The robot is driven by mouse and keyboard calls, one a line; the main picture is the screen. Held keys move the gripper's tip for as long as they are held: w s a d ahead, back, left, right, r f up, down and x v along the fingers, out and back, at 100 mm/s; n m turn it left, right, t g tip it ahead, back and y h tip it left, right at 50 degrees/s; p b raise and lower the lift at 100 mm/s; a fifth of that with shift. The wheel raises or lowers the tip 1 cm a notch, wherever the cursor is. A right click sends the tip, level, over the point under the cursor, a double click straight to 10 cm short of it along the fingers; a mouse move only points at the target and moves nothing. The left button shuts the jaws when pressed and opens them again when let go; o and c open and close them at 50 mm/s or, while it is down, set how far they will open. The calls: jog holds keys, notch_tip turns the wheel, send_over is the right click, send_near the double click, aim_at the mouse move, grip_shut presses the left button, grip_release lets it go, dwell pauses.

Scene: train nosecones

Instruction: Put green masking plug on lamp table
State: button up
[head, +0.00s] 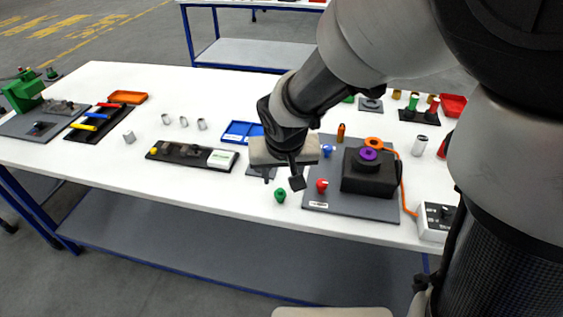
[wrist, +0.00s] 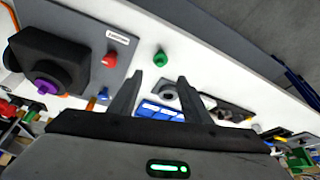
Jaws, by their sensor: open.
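The green masking plug (head: 280,195) stands on the white tabletop (head: 230,195) near its front edge, left of the grey plate. It also shows in the wrist view (wrist: 160,58), just beyond and between my fingertips. My gripper (head: 284,181) is open and empty, above and slightly behind the plug in the head view, apart from it. Both fingers show in the wrist view (wrist: 160,79) with a gap between them. I cannot tell which table is the lamp table; no lamp is clearly seen.
A grey plate (head: 345,203) carries a black block (head: 365,183), a red plug (head: 322,186) and a blue plug (head: 327,151). A blue tray (head: 241,139) and a black fixture (head: 180,154) lie left. A second table (head: 250,52) stands behind. The front-left tabletop is clear.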

jog(key=s+d+r+m+t, duration=0.1)
jog(key=s+d+r, duration=1.4)
jog(key=s, duration=0.1)
jog(key=shift+h, duration=0.3)
jog(key=shift+d, duration=0.2)
